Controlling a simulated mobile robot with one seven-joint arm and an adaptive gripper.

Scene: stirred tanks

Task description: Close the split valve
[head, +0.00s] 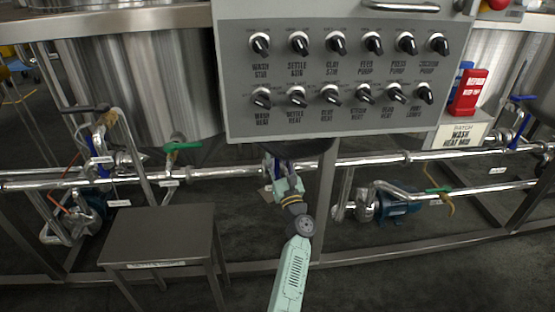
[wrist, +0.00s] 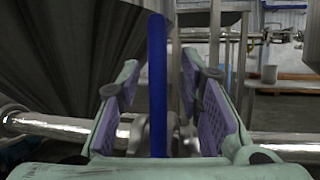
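A blue valve lever (wrist: 157,85) stands upright between the fingers of my gripper in the wrist view. A gap shows on each side of it, so the purple pads do not touch it. My gripper (head: 281,172) is open around the lever, below the control panel. In the head view the blue lever (head: 268,165) shows only partly beside my gripper, in front of the horizontal steel pipe. The metal valve body (wrist: 175,132) is partly hidden behind the lever and fingers. I cannot read a label that names the split valve.
The grey control panel (head: 335,122) with several black knobs hangs just above my gripper. A steel pipe (head: 230,171) runs across. Green-handled valves are at left (head: 183,147) and right (head: 437,190). A dark stool (head: 160,235) stands at the left, a blue pump (head: 400,203) at the right.

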